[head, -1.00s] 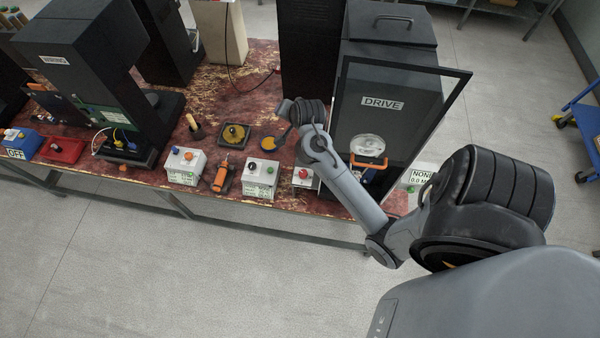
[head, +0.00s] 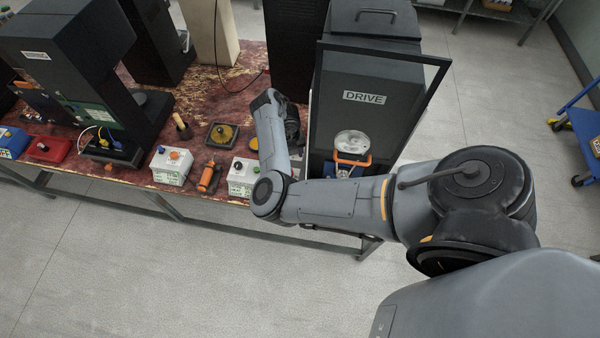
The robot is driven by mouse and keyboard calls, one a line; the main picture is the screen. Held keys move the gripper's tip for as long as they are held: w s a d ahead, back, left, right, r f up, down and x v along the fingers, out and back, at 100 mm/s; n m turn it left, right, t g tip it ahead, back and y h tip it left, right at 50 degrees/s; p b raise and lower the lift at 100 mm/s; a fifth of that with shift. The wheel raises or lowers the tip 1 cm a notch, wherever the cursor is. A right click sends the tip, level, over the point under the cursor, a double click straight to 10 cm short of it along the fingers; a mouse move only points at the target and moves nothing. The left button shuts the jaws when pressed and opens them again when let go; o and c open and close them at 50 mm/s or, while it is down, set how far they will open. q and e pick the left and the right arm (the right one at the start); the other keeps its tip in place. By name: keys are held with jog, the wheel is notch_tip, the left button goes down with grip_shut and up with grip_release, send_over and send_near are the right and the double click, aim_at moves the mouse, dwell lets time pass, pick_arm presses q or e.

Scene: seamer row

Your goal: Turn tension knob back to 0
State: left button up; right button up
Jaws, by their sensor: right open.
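No knob can be read as the tension knob at this size. A white control box (head: 243,178) with a dark knob on top stands at the bench's front edge, partly behind my right arm. Another white box (head: 172,167) with an orange and a blue knob stands to its left. My right gripper (head: 292,136) is over the bench, between the first box and the DRIVE machine (head: 364,115). It is open; its fingertips are mostly hidden by my forearm. My left gripper is not in view.
The DRIVE machine's dark framed panel (head: 430,92) stands close right of my right arm. An orange-handled tool (head: 209,178) lies between the boxes. A red box (head: 50,149) is far left.

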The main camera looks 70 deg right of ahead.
jog(key=f+b, duration=0.2)
jog(key=f, duration=0.1)
jog(key=f+b, duration=0.2)
jog(key=a+f+b, duration=0.1)
jog(key=f+b, duration=0.1)
jog(key=f, duration=0.1)
jog(key=shift+w+f, duration=0.2)
jog(key=shift+f, duration=0.15)
pick_arm(q)
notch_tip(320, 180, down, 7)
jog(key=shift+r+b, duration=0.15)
jog(key=shift+b, duration=0.25)
pick_arm(e)
jog(key=shift+f, duration=1)
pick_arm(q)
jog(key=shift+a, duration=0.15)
pick_arm(e)
jog(key=c, duration=1)
